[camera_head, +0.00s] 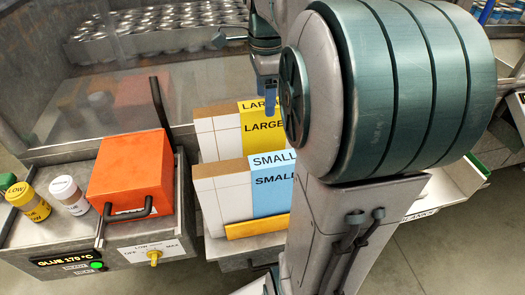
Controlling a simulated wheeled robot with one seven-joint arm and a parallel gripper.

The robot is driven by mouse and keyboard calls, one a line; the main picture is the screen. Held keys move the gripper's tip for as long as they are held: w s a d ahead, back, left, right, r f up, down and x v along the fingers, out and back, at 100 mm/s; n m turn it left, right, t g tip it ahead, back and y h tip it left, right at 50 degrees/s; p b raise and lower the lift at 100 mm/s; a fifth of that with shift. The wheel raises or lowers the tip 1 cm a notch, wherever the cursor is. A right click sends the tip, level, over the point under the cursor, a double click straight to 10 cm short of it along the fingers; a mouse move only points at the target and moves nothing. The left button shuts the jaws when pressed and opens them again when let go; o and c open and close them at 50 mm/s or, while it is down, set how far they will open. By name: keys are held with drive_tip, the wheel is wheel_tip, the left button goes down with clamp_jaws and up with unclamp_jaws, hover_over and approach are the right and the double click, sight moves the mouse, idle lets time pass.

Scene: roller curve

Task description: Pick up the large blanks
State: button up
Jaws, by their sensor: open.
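The large blanks (219,131) stand upright as a pale stack with a yellow strip marked LARGE, in the middle of the head view. The small blanks (222,197), with a light blue strip marked SMALL, stand just in front of them. My gripper (264,84) is open and empty, just above and to the right of the large blanks' top edge. One finger points down close to the LARGE label. I cannot tell whether it touches. My arm hides the right side of both stacks.
An orange box (130,172) with black handles sits on the glue station at left, beside a yellow LOW jar (30,202) and a white jar (69,196). A white tray (440,195) shows at right.

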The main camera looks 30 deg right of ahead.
sight(263, 104)
drive_tip(key=shift+w+a+f+p, duration=0.1)
drive_tip(key=shift+w+f+p, duration=0.15)
drive_tip(key=shift+f, duration=1.25)
drive_tip(key=shift+w+f+p, duration=0.15)
drive_tip(key=shift+f+p, duration=0.1)
drive_tip(key=shift+f, duration=1.2)
clamp_jaws()
